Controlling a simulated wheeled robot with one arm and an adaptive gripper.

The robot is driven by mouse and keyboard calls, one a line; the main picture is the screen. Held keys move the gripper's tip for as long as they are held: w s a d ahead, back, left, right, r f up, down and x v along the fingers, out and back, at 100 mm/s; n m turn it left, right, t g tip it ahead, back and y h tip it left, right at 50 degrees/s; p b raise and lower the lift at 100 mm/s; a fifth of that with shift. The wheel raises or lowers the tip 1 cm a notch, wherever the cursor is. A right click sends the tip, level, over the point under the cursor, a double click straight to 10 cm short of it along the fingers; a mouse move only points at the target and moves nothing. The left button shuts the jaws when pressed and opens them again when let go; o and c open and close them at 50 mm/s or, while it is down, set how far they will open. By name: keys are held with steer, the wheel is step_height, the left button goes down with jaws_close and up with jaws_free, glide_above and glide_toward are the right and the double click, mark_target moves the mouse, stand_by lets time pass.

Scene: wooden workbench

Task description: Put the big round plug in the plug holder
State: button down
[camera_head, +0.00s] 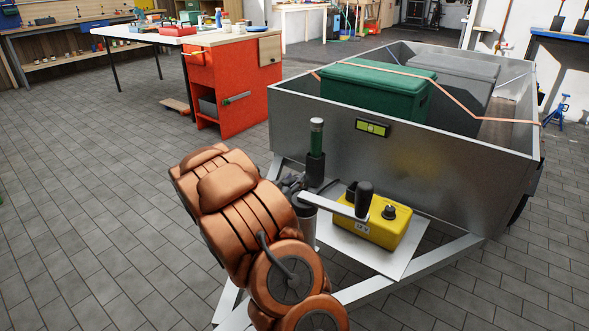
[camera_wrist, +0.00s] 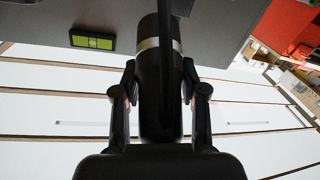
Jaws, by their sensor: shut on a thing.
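The big round plug (camera_head: 316,150) appears as an upright dark cylinder with a greenish upper part in the head view. In the wrist view the held plug (camera_wrist: 160,85) is a thick black cylinder with a silver band. My gripper (camera_head: 300,186) is shut on it, with one finger on each side, as the wrist view also shows (camera_wrist: 160,95). The plug is in front of the trailer's metal front wall. I cannot clearly make out the plug holder. A dark strip passes along the plug in the wrist view.
A silver bar with a black upright grip (camera_head: 363,200) lies just right of my gripper. A yellow box (camera_head: 376,228) with a black cap stands on a pale plate (camera_head: 345,245). The trailer (camera_head: 310,115) carries a green box (camera_head: 375,92) and a grey box. Tiled floor is free at left.

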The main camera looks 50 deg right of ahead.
steer(key=s+a+p, duration=0.1)
steer(key=s+a, duration=0.3)
steer(key=a, duration=0.1)
steer(key=shift+s+a+r, duration=0.15)
steer(key=shift+s+r, duration=0.15)
steer(key=w+a+r+n+t+y, duration=0.3)
steer(key=w+a+n+t, duration=0.15)
steer(key=w+a, duration=0.5)
steer(key=w+a+r+n+t+y, duration=0.35)
steer(key=w+a+t, duration=0.25)
steer(key=w, duration=0.6)
steer(key=w+a+r+n+t+y, duration=0.1)
steer(key=w+a+r+n+y, duration=0.2)
steer(key=a, duration=0.4)
steer(key=w+a+r+n+t+y+p, duration=0.1)
steer(key=w+a+r+n+y, duration=0.2)
steer(key=a, duration=0.5)
steer(key=w+a+r+n+t+y, duration=0.1)
steer(key=w+a+r+y, duration=0.15)
steer(key=a+y, duration=0.35)
step_height(320, 180, up, 36)
steer(key=h+p, duration=0.1)
steer(key=p, duration=3.4)
steer(key=shift+s+a+r+p, duration=0.2)
steer(key=shift+a+p, duration=0.15)
steer(key=shift+a, duration=0.05)
steer(key=shift+f, duration=0.1)
